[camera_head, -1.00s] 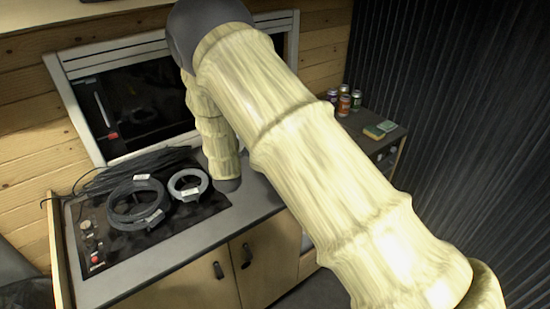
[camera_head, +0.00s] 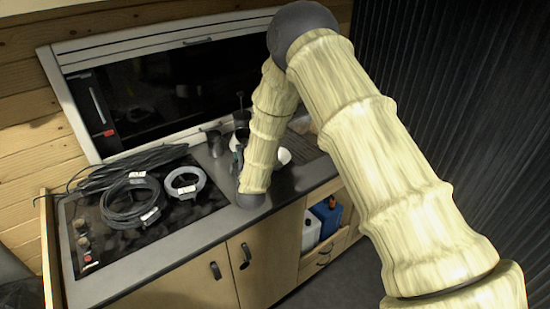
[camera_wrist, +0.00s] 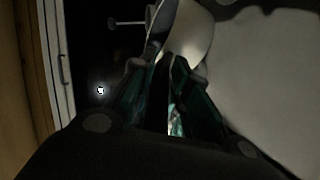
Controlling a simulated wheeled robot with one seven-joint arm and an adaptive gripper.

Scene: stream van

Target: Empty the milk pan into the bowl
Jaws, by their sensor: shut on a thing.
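My gripper (camera_wrist: 172,68) is shut on what looks like the milk pan (camera_wrist: 188,30), whose pale curved wall shows just past the fingertips in the wrist view. In the head view, my forearm hides most of the gripper and pan. Dark vessels show just left of and behind my forearm; I cannot tell which is the pan. A small white rounded thing (camera_head: 284,156), perhaps the bowl, peeks out right of my forearm on the counter. A large pale surface fills the right of the wrist view; I cannot tell what it is. The pan's contents are not visible.
The counter (camera_head: 222,240) has a dark hob (camera_head: 90,235) at left, with coiled cables (camera_head: 130,200) and a pale ring-shaped coil (camera_head: 185,183) on it. A dark window (camera_head: 180,90) stands behind. A small dark cup (camera_head: 215,142) stands near the window. Blue and white containers sit in an open cupboard below.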

